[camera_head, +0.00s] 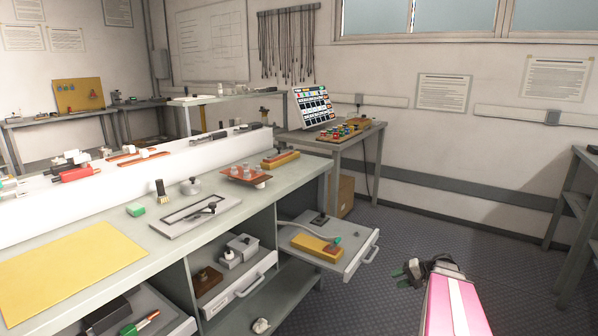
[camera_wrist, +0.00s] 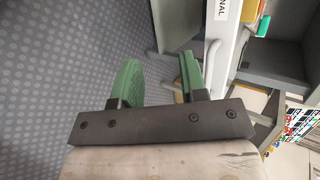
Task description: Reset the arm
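My arm, pink with a white stripe, rises from the bottom right of the head view. My gripper (camera_head: 411,272) is at its end, above the dark floor and to the right of the open drawer (camera_head: 345,262). In the wrist view, my gripper (camera_wrist: 158,82) shows two green fingers held apart, with nothing between them but floor and part of the bench. The gripper touches nothing that I can see.
A workbench (camera_head: 120,268) with a yellow mat (camera_head: 68,268) fills the left. Its open drawer holds a yellow block (camera_head: 316,246). A small table (camera_head: 362,133) with a panel stands at the back. Shelves (camera_head: 580,205) stand at the right edge. The floor (camera_head: 440,225) between is clear.

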